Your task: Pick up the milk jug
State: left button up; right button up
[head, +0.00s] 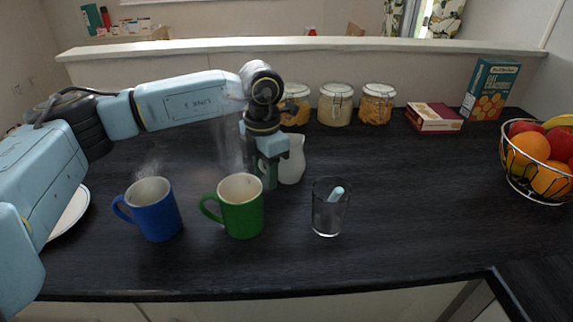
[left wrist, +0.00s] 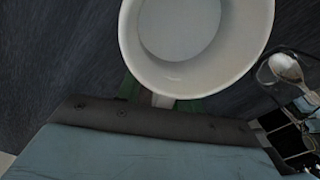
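The white milk jug (head: 292,160) stands upright on the dark counter behind the green mug. In the left wrist view the jug (left wrist: 258,52) is seen from above, with pale milk inside. My left gripper (head: 266,172) points down at the jug's left side. In the left wrist view its fingers (left wrist: 163,101) lie close on both sides of the jug's pale handle, and they look shut on it. The fingertips are partly hidden below the jug's rim. My right gripper is not in view.
A steaming blue mug (head: 156,212) and green mug (head: 240,208) stand in front, beside a glass (head: 328,217) holding a spoon. A fruit basket (head: 540,188) is at right. The counter right of the glass is clear.

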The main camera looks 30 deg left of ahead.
pick_arm(q)
jog(key=shift+f, duration=0.2)
grip_shut()
jog(key=shift+r, duration=0.2)
dwell(0.4)
